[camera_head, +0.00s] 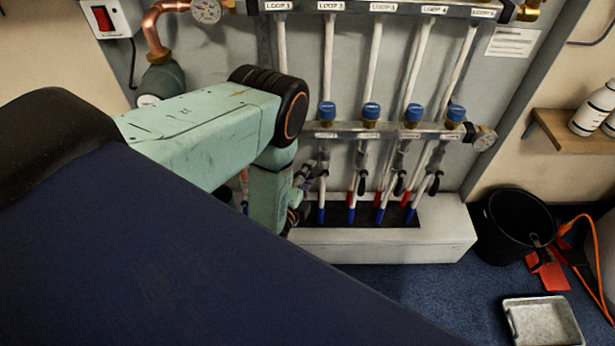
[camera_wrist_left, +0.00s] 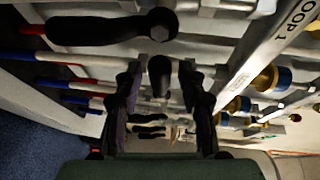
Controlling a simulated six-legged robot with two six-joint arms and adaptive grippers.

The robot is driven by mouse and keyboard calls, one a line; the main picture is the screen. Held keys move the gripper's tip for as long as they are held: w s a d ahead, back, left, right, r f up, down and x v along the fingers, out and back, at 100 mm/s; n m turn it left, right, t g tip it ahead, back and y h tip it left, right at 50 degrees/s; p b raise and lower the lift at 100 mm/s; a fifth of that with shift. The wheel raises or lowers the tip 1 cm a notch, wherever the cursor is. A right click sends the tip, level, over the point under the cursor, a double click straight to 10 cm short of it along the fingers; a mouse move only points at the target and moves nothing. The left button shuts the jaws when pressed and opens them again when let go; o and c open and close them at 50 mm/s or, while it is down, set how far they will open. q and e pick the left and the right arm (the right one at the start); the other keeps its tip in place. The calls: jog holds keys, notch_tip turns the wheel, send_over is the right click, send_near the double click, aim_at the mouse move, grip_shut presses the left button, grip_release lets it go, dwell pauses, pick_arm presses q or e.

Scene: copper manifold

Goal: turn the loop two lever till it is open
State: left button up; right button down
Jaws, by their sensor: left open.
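The copper manifold's lower bar (camera_head: 390,131) carries blue-capped valves, with loop labels above, including LOOP 2 (camera_head: 327,6). Black levers hang below loops three to five, such as the loop three lever (camera_head: 362,184). The loop two lever is not clear in the head view, behind my left gripper (camera_head: 301,192). In the left wrist view my left gripper (camera_wrist_left: 161,84) is open. A black lever end (camera_wrist_left: 159,74), probably loop two's, shows between its fingers; I cannot tell whether they touch it. A nearer black lever (camera_wrist_left: 100,29), probably loop one's, lies along its pipe. My right gripper is not in view.
A white box (camera_head: 385,245) stands under the pipes. A black bucket (camera_head: 515,228) and a metal tray (camera_head: 543,322) are on the blue floor to the right. More levers and pipes stand close together beyond my left gripper.

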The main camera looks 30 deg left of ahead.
pick_arm(q)
jog(key=shift+c, duration=0.4)
grip_shut()
